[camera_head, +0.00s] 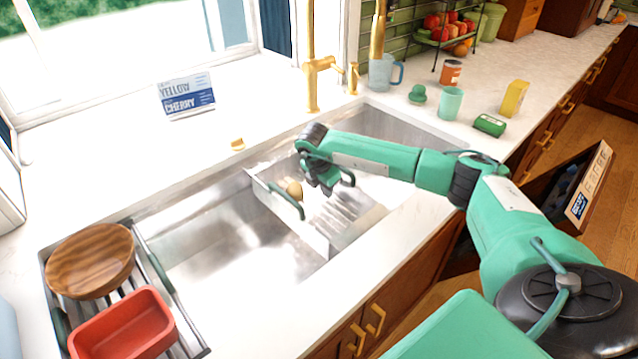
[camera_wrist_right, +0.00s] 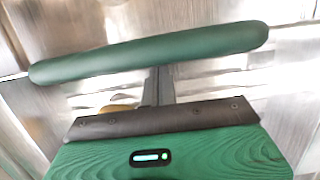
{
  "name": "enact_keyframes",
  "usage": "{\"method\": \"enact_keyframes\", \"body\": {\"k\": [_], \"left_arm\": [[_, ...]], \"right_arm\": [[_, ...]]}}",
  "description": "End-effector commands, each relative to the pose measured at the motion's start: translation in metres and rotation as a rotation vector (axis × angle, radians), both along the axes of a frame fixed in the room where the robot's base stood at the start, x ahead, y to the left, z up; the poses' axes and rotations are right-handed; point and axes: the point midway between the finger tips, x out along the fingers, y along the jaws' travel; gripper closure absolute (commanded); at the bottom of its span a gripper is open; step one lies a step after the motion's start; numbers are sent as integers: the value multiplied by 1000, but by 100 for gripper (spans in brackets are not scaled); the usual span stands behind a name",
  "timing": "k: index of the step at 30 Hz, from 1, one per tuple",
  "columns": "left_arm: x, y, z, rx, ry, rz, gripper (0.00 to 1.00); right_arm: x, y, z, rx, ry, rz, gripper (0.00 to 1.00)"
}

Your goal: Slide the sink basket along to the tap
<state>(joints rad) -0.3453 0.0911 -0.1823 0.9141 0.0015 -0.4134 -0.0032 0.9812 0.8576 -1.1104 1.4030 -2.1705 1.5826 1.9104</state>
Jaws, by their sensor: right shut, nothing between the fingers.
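The sink basket (camera_head: 310,238) is a shiny metal tray with a ribbed floor. It sits in the middle to right part of the steel sink in the head view, with a dark green handle (camera_head: 287,202) on its left wall. The gold tap (camera_head: 312,75) rises behind the sink. My right gripper (camera_head: 322,186) is shut and empty, over the basket just right of that handle. Contact cannot be told. A small tan item (camera_head: 293,188) shows between them. In the right wrist view, a dark green bar (camera_wrist_right: 150,52) hides the fingertips. My left gripper is out of view.
A rack (camera_head: 170,290) at the sink's left end holds a wooden bowl (camera_head: 90,260) and a red container (camera_head: 122,325). Cups and small items, including a green cup (camera_head: 450,103), stand on the right counter. The sink's left part is clear.

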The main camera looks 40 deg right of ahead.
Motion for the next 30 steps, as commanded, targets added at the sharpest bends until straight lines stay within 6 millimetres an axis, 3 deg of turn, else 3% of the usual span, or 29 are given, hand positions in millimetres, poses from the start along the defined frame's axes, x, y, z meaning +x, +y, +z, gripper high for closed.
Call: {"method": "enact_keyframes", "body": {"k": [6, 19, 22, 30], "left_arm": [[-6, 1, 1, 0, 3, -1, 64], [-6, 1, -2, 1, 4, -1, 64], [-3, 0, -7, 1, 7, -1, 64], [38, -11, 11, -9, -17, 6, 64]], "right_arm": [[2, -17, 0, 1, 3, 2, 100], [3, -23, -1, 1, 2, 0, 100], [5, -39, -4, 0, 1, -3, 100], [14, -102, -3, 0, 0, -3, 100]]}}
